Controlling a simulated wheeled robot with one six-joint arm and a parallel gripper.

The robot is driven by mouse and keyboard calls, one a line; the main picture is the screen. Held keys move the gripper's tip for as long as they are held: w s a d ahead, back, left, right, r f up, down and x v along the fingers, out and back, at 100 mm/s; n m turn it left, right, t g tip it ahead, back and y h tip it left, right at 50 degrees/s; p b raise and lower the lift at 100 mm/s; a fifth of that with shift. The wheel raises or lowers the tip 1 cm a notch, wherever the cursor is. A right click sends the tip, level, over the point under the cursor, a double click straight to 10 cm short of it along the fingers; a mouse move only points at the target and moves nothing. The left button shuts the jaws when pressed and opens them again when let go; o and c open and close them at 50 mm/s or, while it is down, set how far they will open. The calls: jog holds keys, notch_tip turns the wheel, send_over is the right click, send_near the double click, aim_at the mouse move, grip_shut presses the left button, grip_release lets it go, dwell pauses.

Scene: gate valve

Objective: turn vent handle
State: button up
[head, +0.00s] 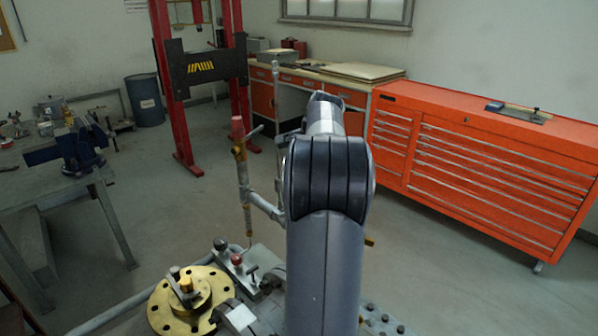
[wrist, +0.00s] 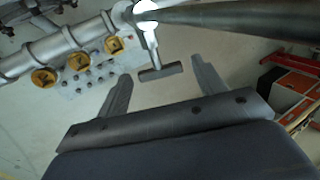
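A grey T-shaped handle (wrist: 160,73), which looks like the vent handle, shows in the wrist view. Its stem runs up to a bright fitting (wrist: 145,8) on a pipe. My gripper (wrist: 160,82) is open, with one finger on each side of the handle's crossbar. Gaps show between the bar and both fingers, and nothing is held. Whether the bar lies at fingertip depth or beyond is hard to tell. In the head view my own arm hides my gripper, and I cannot tell which part there is the same handle.
A dark pipe (wrist: 230,16) crosses the top right of the wrist view. A grey pipe (wrist: 50,45) with yellow fittings runs at left. In the head view a brass flange (head: 160,311) and a thin upright pipe (head: 243,185) stand left of my arm. An orange cabinet (head: 470,165) stands right.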

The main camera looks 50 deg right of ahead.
jog(key=v, duration=1.1)
jog(key=w+f+p, duration=0.1)
jog(key=f, duration=0.2)
jog(key=w+f+g+p, duration=0.1)
jog(key=w+f, duration=0.1)
jog(key=f, duration=0.2)
jog(key=w+a+f+g+p, duration=0.1)
jog(key=w+f, duration=0.1)
jog(key=f, duration=0.1)
jog(key=shift+a+f, duration=0.1)
jog(key=shift+f, duration=0.1)
dwell(0.4)
